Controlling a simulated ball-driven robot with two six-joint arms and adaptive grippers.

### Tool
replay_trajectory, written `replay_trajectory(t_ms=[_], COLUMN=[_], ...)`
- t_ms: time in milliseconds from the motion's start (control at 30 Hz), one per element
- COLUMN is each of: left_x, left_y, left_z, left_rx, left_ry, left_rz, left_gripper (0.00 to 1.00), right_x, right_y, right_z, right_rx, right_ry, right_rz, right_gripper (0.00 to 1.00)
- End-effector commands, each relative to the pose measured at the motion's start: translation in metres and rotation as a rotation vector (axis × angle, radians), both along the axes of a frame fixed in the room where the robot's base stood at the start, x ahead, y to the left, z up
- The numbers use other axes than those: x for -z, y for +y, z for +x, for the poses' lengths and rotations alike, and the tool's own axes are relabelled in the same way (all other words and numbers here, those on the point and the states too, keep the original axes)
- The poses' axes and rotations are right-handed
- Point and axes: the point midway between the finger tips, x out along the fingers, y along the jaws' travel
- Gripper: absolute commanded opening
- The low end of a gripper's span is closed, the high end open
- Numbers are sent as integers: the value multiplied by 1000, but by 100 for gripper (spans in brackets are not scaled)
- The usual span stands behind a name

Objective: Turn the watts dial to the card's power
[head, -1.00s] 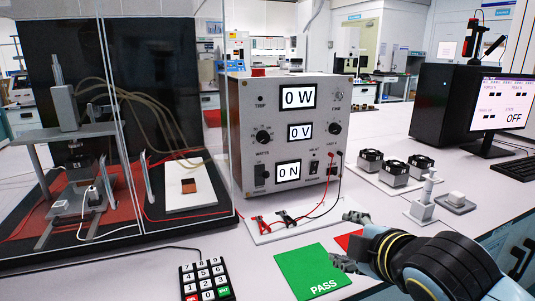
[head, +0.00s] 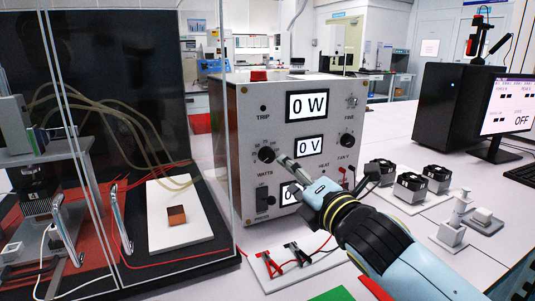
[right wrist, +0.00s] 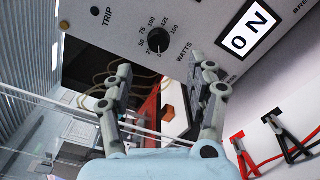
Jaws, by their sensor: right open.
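The watts dial (head: 266,154) is a round black knob on the left of the grey tester's front panel. In the right wrist view the dial (right wrist: 158,40) shows a number scale around it, and its white mark seems to be near 0. The power display (head: 307,105) reads 0 W. My right gripper (head: 285,163) is just right of the dial in the head view. In the right wrist view its open fingers (right wrist: 163,82) are spread below the dial with nothing between them. Contact with the dial is not visible. No card is legible. My left gripper is out of view.
The voltage display (head: 310,147) reads 0 V. A glass-sided test bay (head: 110,130) stands left of the tester. Red and black clips (head: 283,258) lie on a white board in front. Black coolers (head: 410,180) and a monitor (head: 505,110) are to the right.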

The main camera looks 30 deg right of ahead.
Motion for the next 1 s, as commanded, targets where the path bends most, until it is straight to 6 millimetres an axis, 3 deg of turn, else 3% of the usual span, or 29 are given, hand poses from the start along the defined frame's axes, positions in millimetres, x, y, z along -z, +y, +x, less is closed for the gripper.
replay_trajectory(t_ms=[267, 500, 667, 867, 1000], left_x=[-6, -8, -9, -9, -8], left_y=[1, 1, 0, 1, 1], left_z=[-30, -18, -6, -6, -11], left_rx=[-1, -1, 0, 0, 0], left_ry=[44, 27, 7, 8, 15], left_rz=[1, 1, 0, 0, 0], left_gripper=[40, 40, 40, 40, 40], right_x=[-2, -1, 0, 0, 0], right_y=[-3, -5, -5, -5, -5], right_z=[55, 89, 97, 97, 97], right_rx=[2, 1, 1, 1, 1], right_ry=[-1, -1, 1, 1, 1], right_rz=[3, 4, 3, 3, 3], right_gripper=[57, 57, 57, 57, 43])
